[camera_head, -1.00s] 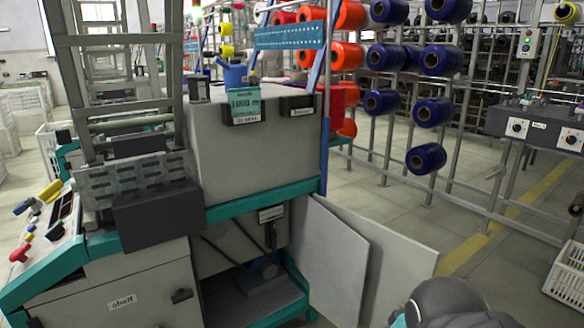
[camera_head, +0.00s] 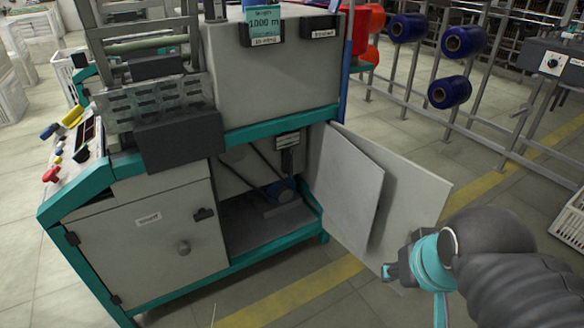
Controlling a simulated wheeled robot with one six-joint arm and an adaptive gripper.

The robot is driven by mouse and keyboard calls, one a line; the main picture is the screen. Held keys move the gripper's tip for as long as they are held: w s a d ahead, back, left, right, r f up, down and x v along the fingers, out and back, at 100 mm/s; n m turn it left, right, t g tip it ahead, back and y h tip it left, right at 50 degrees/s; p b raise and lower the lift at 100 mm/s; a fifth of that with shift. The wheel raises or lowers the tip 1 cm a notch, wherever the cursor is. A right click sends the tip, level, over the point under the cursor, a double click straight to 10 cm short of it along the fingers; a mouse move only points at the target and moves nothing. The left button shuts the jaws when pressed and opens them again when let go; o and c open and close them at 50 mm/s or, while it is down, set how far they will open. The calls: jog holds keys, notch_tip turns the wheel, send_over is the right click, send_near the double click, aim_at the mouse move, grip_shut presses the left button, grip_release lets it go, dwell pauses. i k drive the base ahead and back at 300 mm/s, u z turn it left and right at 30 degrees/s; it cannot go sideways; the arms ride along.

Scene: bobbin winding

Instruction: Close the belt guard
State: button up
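The winding machine (camera_head: 270,80) has an open bay on its right part, with dark belts (camera_head: 256,165) and a motor (camera_head: 284,190) inside. The belt guard (camera_head: 348,195) appears to be the pale flat panel standing swung open at the right edge of this bay. A second, larger pale panel (camera_head: 412,200) stands open just behind it and is partly hidden by it. My arm enters from the lower right. Its dark and turquoise end, my gripper (camera_head: 393,272), is near the lower right corner of the larger panel; contact is unclear. Its fingers are not clearly visible.
A shut cabinet door (camera_head: 150,240) with a round knob is left of the bay. Bobbins (camera_head: 450,92) hang on a rack at the back right. A white crate (camera_head: 570,222) stands at the right edge. Floor in front of the bay is clear.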

aim_at(346, 184)
jog(key=z, duration=2.1)
jog(key=i, duration=2.05)
jog(key=u, duration=3.25)
jog(key=i, duration=0.1)
jog(key=u, duration=0.05)
